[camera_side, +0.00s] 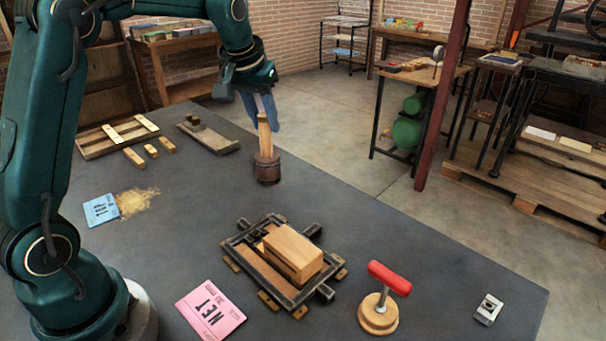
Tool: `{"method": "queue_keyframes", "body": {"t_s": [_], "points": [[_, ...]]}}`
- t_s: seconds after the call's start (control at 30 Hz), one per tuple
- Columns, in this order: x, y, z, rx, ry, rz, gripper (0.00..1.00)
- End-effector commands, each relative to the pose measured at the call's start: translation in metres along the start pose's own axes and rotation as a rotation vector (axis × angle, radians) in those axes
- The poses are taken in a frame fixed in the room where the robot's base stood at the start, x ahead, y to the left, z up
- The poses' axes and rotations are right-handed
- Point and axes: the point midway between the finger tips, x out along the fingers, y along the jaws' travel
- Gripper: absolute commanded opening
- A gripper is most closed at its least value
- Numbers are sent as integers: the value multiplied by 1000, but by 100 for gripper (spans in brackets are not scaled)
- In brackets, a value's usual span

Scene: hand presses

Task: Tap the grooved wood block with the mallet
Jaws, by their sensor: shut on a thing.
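The mallet has a dark brown round head (267,169) and a pale wooden handle (265,140) that points up. My gripper (264,120) is shut on the upper handle, coming from above. The mallet is upright, head down, near the table's far edge; I cannot tell whether its head touches the table. The grooved wood block (297,253) is a light box with a dark slot in its near side. It sits in a dark metal and wood frame (241,259), nearer the camera than the mallet and apart from it.
A red-handled wooden press (379,312) and a small metal block (488,309) are right of the frame. A pink card (211,310) and a blue card (101,210) beside yellowish crumbs (136,202) lie left. Wooden pieces and racks (110,136) are at the back left.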

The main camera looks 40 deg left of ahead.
Motion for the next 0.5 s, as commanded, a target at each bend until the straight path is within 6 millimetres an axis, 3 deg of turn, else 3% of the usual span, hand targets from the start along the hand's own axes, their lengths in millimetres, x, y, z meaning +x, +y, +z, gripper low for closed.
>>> {"method": "queue_keyframes", "body": {"t_s": [0.3,0.5], "points": [[-36,-54,-1,-8,7,-3,0],[-53,-79,0,-4,5,-2,0]]}}
